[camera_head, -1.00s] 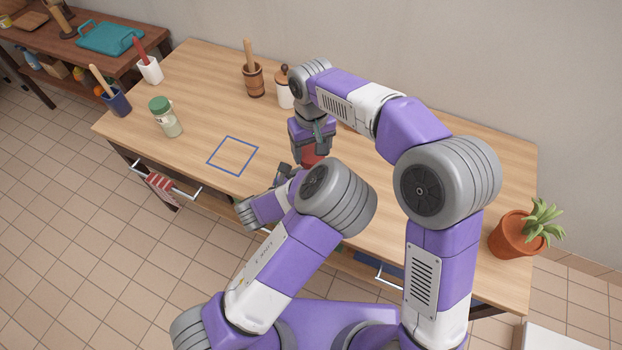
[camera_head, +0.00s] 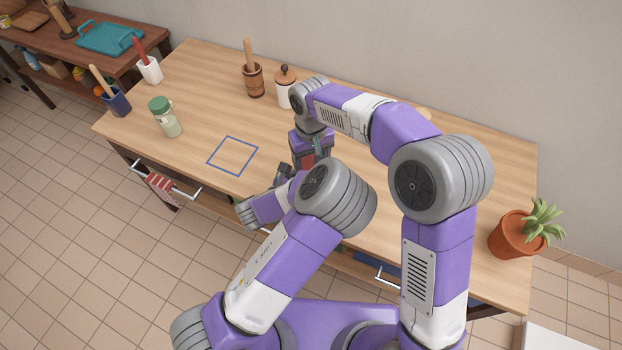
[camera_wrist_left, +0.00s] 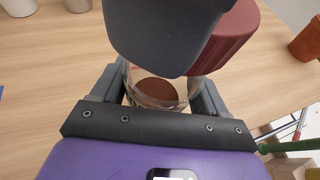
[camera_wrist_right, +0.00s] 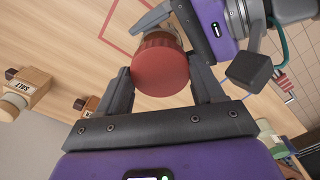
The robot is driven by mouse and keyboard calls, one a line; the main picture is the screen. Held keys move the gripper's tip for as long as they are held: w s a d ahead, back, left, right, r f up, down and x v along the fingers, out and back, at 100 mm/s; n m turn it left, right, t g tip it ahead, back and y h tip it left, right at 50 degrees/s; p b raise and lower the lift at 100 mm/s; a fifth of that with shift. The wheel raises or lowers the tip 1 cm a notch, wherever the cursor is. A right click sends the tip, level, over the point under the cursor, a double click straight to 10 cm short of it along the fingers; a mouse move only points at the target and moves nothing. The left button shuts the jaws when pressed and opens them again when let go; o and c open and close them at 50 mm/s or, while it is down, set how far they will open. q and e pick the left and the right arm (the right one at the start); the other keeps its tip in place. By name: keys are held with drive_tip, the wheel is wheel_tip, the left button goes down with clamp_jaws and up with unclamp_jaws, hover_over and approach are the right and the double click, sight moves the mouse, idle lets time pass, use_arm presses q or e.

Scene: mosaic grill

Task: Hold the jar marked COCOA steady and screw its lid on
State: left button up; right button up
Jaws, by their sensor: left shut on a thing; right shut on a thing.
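The clear glass jar (camera_wrist_left: 160,92) with brown powder inside stands between the fingers of my left gripper (camera_wrist_left: 158,100), which is shut on it. Its marking is not readable. The red ridged lid (camera_wrist_right: 160,70) is between the fingers of my right gripper (camera_wrist_right: 162,85), shut on it. In the left wrist view the lid (camera_wrist_left: 230,38) is above the jar and off to the right in the picture, with the powder in view below. Whether it touches the rim is hidden by the right finger. In the head view my arms hide the jar.
A green-lidded jar (camera_head: 166,120) and a blue square outline (camera_head: 232,156) lie to the left on the table (camera_head: 200,90). A wooden mortar (camera_head: 253,80) and a white canister (camera_head: 284,90) stand behind. A potted plant (camera_head: 515,233) is at the right edge.

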sight(312, 163)
idle(0.7)
drive_tip(key=shift+f, duration=0.9)
drive_tip(key=shift+d+f, duration=0.1)
drive_tip(key=shift+f, duration=0.85)
drive_tip(key=shift+r, duration=0.1)
drive_tip(key=shift+r, duration=0.25)
drive_tip(key=shift+s+r, duration=0.2)
drive_tip(key=shift+r, duration=0.1)
idle(0.5)
drive_tip(key=shift+r, duration=0.2)
idle(0.4)
drive_tip(key=shift+w+f, duration=0.2)
drive_tip(key=shift+f, duration=0.65)
